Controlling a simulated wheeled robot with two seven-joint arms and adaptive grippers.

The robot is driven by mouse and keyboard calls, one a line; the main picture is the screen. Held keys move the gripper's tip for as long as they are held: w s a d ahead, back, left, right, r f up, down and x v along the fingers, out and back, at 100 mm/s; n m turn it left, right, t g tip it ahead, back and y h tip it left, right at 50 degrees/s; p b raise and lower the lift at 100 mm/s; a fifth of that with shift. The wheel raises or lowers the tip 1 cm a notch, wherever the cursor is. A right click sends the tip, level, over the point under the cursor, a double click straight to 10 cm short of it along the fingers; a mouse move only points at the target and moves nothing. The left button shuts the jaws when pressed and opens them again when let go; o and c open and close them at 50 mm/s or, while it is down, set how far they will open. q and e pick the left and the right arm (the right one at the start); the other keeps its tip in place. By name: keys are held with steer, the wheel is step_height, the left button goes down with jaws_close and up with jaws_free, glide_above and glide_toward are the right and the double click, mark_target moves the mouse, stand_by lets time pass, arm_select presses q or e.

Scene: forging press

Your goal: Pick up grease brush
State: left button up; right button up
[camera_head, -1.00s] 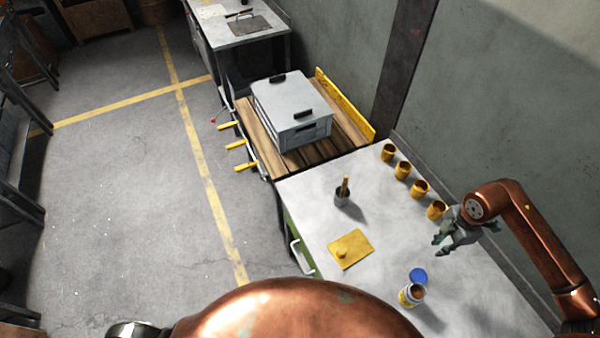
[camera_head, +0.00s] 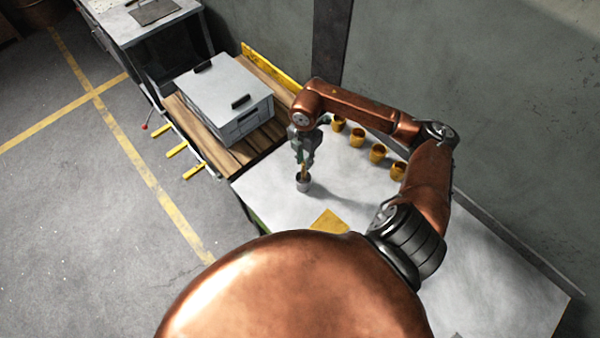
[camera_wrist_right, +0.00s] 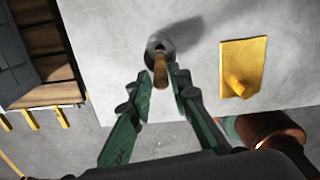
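The grease brush (camera_wrist_right: 161,72) stands handle-up in a small grey metal cup (camera_head: 303,185) on the light table; its wooden handle also shows in the head view (camera_head: 303,171). My right gripper (camera_head: 305,159) is right above the cup, pointing down at the handle. In the right wrist view my right gripper (camera_wrist_right: 160,90) is open, one green finger on each side of the handle, with gaps between. The brush's lower end is hidden in the cup. My left gripper is not in view.
Several yellow cups (camera_head: 357,137) line the table's back edge by the wall. A yellow plate with a knob (camera_wrist_right: 242,68) lies beside the metal cup. A grey lidded box (camera_head: 222,95) sits on a wooden-slatted bench left of the table.

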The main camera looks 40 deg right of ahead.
mark_target(304, 173)
step_height(304, 173, down, 4)
steer(key=shift+a+r, duration=0.15)
step_height(304, 173, down, 5)
steer(key=shift+s+f+p, duration=0.1)
steer(key=shift+p, duration=0.6)
steer(key=shift+c, duration=0.2)
jaws_close()
